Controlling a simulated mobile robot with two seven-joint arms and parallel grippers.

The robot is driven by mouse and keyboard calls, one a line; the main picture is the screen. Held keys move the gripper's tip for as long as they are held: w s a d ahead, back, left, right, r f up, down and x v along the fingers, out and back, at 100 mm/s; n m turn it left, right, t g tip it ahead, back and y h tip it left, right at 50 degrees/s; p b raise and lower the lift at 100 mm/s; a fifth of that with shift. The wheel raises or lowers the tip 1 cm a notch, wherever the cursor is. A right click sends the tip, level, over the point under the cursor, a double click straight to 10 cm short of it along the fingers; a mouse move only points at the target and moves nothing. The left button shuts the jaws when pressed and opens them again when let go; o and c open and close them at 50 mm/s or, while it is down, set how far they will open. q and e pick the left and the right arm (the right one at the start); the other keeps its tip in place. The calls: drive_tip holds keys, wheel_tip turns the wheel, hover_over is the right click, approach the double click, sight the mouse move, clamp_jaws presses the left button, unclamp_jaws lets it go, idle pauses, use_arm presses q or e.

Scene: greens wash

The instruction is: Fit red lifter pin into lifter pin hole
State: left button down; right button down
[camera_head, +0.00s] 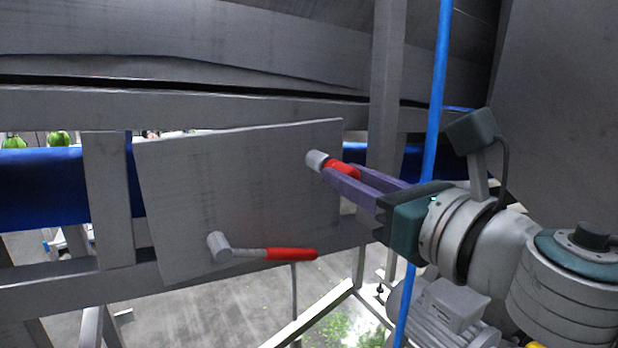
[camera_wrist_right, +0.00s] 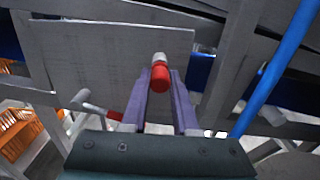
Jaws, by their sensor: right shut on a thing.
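The red lifter pin (camera_head: 342,171) is held between the purple fingers of my right gripper (camera_head: 338,174), near the right edge of a grey metal plate (camera_head: 240,190). A short grey cylinder (camera_head: 316,160) lies in line with the pin's far end, in front of the plate. I cannot tell whether it is part of the pin or a socket around the hole. The right wrist view shows the red piece (camera_wrist_right: 160,78) at the fingertips, with the grey end (camera_wrist_right: 159,60) beyond it. The pin hole itself is not visible. My left gripper is not in view.
A lever with a red grip (camera_head: 290,254) sticks out from a grey boss (camera_head: 219,246) low on the plate. A blue vertical pipe (camera_head: 436,100) passes close to my right arm. Grey frame beams (camera_head: 200,108) surround the plate.

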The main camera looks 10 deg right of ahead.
drive_tip(key=shift+w+a, duration=0.1)
drive_tip(key=shift+w, duration=0.2)
drive_tip(key=c, duration=0.6)
unclamp_jaws()
